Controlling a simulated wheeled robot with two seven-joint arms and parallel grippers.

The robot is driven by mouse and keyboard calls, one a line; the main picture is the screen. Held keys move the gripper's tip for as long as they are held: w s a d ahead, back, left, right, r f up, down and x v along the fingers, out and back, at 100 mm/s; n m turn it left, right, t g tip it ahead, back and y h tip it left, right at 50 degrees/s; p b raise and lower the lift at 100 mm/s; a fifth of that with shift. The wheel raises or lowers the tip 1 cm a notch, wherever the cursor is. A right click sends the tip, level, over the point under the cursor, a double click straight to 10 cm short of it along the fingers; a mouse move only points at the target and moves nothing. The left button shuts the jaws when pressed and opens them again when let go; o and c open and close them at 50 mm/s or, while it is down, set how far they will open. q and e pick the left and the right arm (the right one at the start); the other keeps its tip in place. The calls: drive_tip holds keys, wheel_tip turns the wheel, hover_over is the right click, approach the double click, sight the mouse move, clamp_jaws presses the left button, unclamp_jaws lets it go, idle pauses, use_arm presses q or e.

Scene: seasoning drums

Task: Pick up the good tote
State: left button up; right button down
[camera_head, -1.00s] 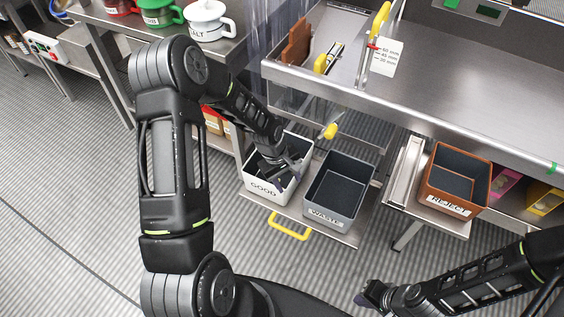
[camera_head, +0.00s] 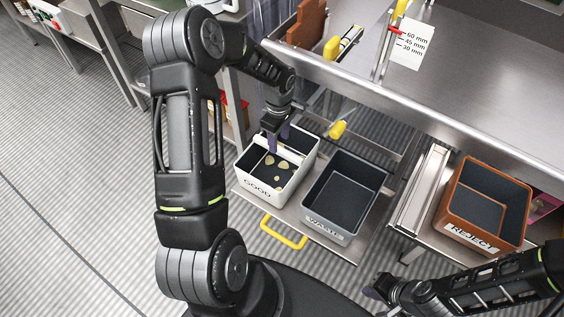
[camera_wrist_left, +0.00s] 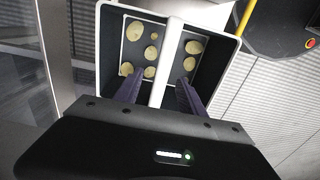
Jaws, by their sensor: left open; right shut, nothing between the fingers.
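The good tote (camera_head: 256,187) is a white bin with a dark inside and a "GOOD" label, on a low metal shelf in the head view. Several pale yellowish pieces lie in it. In the left wrist view the tote (camera_wrist_left: 160,92) shows a white bar across its middle, with pieces on both sides. My left gripper (camera_head: 277,140) is above the tote's far part, and its two fingers (camera_wrist_left: 158,95) are apart, one on each side of the bar. I cannot tell whether they touch it. My right gripper (camera_head: 376,290) is shut and empty at the lower right, away from the tote.
A grey "WASTE" tote (camera_head: 340,200) stands close to the right of the good tote. An orange "REJECT" tote (camera_head: 484,205) is further right. A yellow handle (camera_head: 283,234) sticks out at the shelf's front. The steel counter (camera_head: 440,100) overhangs behind.

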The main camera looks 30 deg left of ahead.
sight(278, 154)
use_arm(q)
drive_tip(key=shift+s+r, duration=0.15)
drive_tip(key=shift+f, duration=1.35)
wheel_tip(278, 154, down, 5)
drive_tip(key=shift+a+f+p, duration=0.1)
drive_tip(key=shift+p, duration=0.2)
drive_tip(key=shift+c, duration=0.2)
clamp_jaws()
idle(0.8)
